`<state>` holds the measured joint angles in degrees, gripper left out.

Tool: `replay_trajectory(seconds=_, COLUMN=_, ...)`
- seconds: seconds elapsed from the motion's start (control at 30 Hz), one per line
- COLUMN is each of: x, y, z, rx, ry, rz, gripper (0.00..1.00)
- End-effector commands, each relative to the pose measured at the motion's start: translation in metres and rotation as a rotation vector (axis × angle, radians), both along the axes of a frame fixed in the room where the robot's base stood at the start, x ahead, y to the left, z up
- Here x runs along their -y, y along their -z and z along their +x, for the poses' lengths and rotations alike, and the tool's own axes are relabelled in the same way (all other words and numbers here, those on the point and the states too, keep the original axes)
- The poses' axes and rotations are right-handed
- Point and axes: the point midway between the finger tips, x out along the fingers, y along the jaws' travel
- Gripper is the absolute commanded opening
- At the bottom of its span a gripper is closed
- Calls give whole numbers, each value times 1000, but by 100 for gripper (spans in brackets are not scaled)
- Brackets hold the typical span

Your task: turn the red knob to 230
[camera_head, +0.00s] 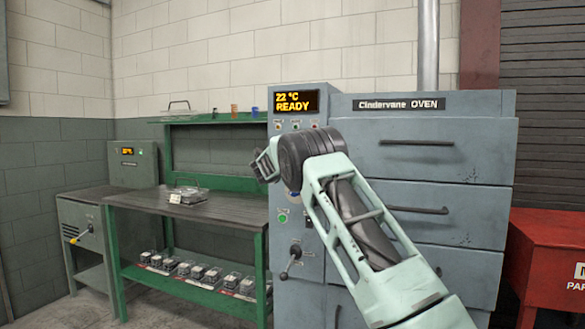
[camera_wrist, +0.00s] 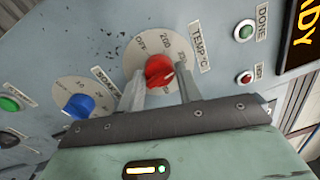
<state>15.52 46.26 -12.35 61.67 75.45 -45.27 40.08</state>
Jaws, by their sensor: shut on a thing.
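The red knob (camera_wrist: 159,71) sits on a round pale dial on the grey oven panel in the wrist view, beside a "TEMP °C" label. The dial has printed marks, of which "OFF" and a number near 200 can be partly read. The knob's exact setting cannot be told. My gripper (camera_wrist: 160,80) has one finger on each side of the red knob and is shut on it. In the head view my gripper is hidden behind my own arm at the oven panel, and so is the red knob. The oven display (camera_head: 296,102) reads "22 °C READY".
A blue knob (camera_wrist: 79,106) on its own dial is left of the red knob. A green "DONE" button (camera_wrist: 246,30) and a small red button (camera_wrist: 246,77) lie to the right. A green workbench (camera_head: 190,205) stands left of the oven (camera_head: 445,150).

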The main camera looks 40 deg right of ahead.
Motion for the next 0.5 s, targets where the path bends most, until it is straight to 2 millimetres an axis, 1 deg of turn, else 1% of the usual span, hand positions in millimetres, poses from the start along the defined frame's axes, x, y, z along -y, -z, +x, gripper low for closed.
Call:
replay_trajectory(seconds=0.03, x=1, y=7, z=0, rx=23, ry=2, rz=15, gripper=12)
replay_trajectory(seconds=0.23, x=0, y=6, z=0, rx=108, ry=2, rz=51, gripper=12)
replay_trajectory(seconds=0.5, x=0, y=5, z=1, rx=153, ry=1, rz=71, gripper=12)
